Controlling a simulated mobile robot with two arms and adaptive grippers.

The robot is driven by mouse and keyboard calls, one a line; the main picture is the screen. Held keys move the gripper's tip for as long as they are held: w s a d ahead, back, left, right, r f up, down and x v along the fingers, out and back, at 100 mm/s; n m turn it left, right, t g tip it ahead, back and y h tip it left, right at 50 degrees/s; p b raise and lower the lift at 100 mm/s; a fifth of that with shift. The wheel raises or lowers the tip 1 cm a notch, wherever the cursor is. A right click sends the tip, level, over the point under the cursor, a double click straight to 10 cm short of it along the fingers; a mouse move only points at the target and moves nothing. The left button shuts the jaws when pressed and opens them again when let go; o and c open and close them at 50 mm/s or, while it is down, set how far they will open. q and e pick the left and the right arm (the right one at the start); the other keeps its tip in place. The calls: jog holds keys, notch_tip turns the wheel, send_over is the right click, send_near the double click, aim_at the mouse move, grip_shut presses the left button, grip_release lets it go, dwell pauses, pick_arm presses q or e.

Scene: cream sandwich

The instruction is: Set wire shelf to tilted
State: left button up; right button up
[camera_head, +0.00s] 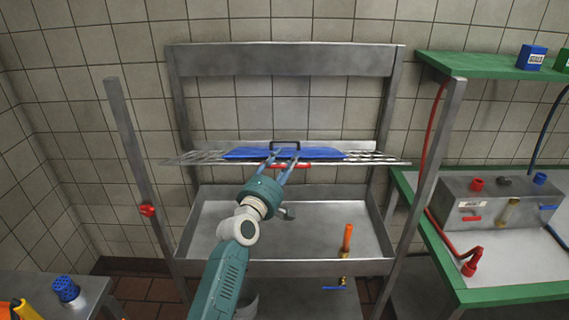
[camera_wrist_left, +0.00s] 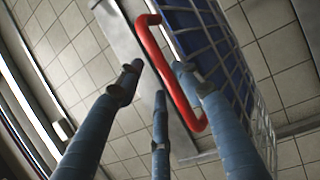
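The wire shelf (camera_head: 378,158) spans the metal rack above the sink and looks about level in the head view. A red handle (camera_head: 291,166) is on its front edge; it also shows in the left wrist view (camera_wrist_left: 168,70). My left gripper (camera_head: 282,161) is at the front middle of the shelf, at the red handle. In the left wrist view its fingers (camera_wrist_left: 157,80) are spread apart near the handle, one finger overlapping it; I cannot tell whether they touch it. My right gripper is in neither view.
A blue panel (camera_head: 325,153) with a black handle (camera_head: 285,145) lies on the shelf. Below is a metal sink (camera_head: 215,250) with an orange-topped tap (camera_head: 347,238). A green-edged counter (camera_head: 510,294) stands right. A metal post (camera_head: 128,145) stands left.

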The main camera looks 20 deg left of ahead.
pick_arm(q)
jog(key=shift+w+a+f, duration=0.1)
jog(key=shift+w+a, duration=0.05)
jog(key=shift+w, duration=0.05)
jog(key=shift+s+f, duration=0.15)
jog(key=shift+s, duration=0.15)
jog(key=s+a, duration=0.1)
jog(key=s, duration=1)
jog(key=shift+s+f, duration=0.2)
jog(key=shift+f, duration=0.1)
jog(key=shift+a, duration=0.1)
